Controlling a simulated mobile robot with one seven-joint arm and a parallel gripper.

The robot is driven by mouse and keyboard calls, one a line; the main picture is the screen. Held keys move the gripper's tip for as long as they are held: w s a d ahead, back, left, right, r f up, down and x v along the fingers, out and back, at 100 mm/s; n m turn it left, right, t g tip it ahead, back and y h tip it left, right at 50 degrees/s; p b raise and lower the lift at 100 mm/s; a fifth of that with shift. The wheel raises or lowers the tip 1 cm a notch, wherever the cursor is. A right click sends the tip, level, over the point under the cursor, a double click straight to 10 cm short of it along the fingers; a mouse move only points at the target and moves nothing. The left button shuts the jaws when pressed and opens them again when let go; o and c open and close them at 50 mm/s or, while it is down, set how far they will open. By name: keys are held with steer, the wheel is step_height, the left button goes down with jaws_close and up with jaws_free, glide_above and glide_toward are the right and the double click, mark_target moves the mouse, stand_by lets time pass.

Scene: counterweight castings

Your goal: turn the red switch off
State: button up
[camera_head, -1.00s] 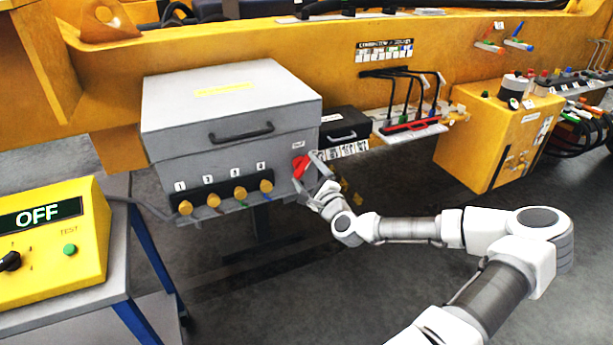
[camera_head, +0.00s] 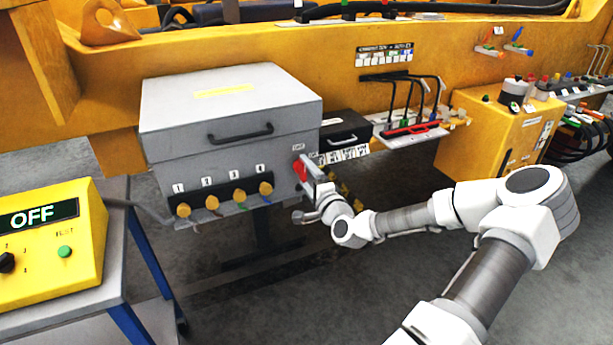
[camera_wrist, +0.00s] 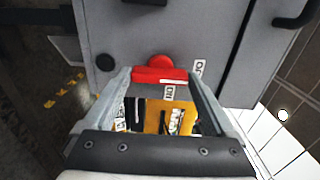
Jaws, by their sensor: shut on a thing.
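The red switch (camera_head: 300,170) is on the front face of the grey box (camera_head: 230,125), near its right edge. In the wrist view the red switch (camera_wrist: 160,74) has a round hub and a red handle lying between my fingertips. My gripper (camera_head: 309,176) is shut on the handle; its fingers (camera_wrist: 160,80) stand on either side. An OFF label (camera_wrist: 199,67) is right of the hub and an ON label (camera_wrist: 169,92) is just below the handle. In the head view part of the handle is hidden by my fingers.
Several numbered brass knobs (camera_head: 225,195) line the box's front, left of the switch. A black case (camera_head: 345,138) is close on the right. A yellow unit (camera_head: 38,235) reading OFF stands on a bench at left. Floor below my gripper is open.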

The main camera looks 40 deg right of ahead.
stand_by(0.4)
steer(key=o, duration=1.1)
steer(key=shift+c, duration=0.2)
steer(key=p+v, duration=0.4)
steer(key=v, duration=1.3)
steer(key=shift+s+a, duration=0.15)
steer(key=shift+s, duration=0.05)
